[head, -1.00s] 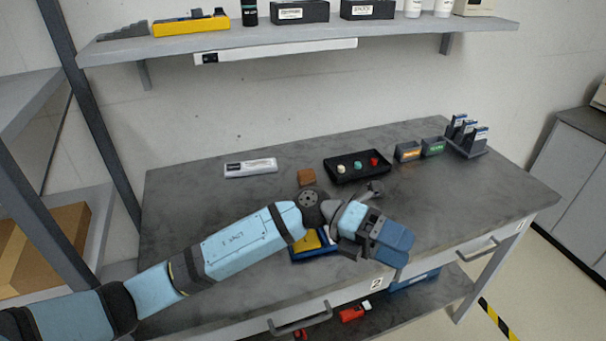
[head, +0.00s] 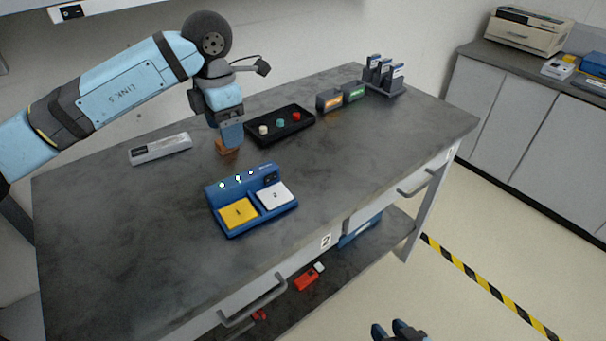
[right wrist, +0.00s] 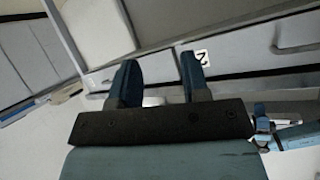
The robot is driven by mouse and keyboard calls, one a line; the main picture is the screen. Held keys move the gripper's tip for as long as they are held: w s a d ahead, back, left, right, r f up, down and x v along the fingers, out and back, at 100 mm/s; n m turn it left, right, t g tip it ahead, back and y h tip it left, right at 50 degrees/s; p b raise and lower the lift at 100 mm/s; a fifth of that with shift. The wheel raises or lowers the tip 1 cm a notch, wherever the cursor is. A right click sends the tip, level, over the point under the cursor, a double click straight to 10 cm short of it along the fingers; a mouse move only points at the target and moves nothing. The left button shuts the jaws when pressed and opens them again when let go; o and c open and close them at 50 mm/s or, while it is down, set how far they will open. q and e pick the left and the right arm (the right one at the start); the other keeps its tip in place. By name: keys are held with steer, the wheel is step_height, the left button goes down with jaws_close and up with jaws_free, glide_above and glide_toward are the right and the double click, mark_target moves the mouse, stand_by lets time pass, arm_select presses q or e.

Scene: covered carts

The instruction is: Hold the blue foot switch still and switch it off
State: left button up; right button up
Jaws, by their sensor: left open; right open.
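The blue foot switch (head: 231,231) lies on the grey worktop, near its front edge. It has a yellow pedal (head: 239,213) on the left and a white pedal (head: 276,195) on the right. Small pale lamps show along its raised back. My left gripper (head: 231,138) points down behind the switch, apart from it, at a small brown block; its fingers show as one, and I cannot tell whether they touch the block. My right gripper (head: 400,330) is low in front of the table. In the right wrist view (right wrist: 157,80) its fingers are apart with nothing between them.
A black tray (head: 262,140) with several coloured knobs, a pale grey bar (head: 160,148) and labelled bins (head: 330,100) stand towards the back. A drawer handle (head: 252,300) sticks out at the front. The worktop around the switch is clear.

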mark_target(235, 180)
steer(key=w+r+m+t+y, duration=0.2)
steer(key=w+r+m, duration=0.4)
steer(key=w+r, duration=0.45)
steer(key=w+r+m+t+y, duration=0.15)
steer(key=w+r+m, duration=0.5)
steer(key=w, duration=0.75)
steer(key=a+r+n+y, duration=0.1)
steer(key=a, duration=0.1)
steer(key=a+r+n+g+y, duration=0.1)
steer(key=a+r+n, duration=0.1)
steer(key=a+r+n+y, duration=0.1)
steer(key=a+n, duration=0.1)
steer(key=shift+w+a+r+g+y, duration=0.2)
steer(key=shift+a+r+g+y, duration=0.05)
steer(key=shift+r+g, duration=0.15)
steer(key=a+n+g, duration=0.1)
steer(key=a+n, duration=0.1)
steer(key=s+a+n+g+y, duration=0.1)
steer(key=a+n, duration=0.1)
steer(key=s+a+n+g+y, duration=0.1)
steer(key=a+n, duration=0.2)
steer(key=shift+s+r+g, duration=0.15)
steer(key=shift+s+g, duration=0.05)
steer(key=shift+g, duration=0.05)
steer(key=shift+s+a+f+n+g, duration=0.4)
steer(key=shift+n+g, duration=0.1)
steer(key=shift+n, duration=0.25)
steer(key=shift+s+a+f, duration=0.1)
arm_select(q)
step_height(235, 180, down, 14)
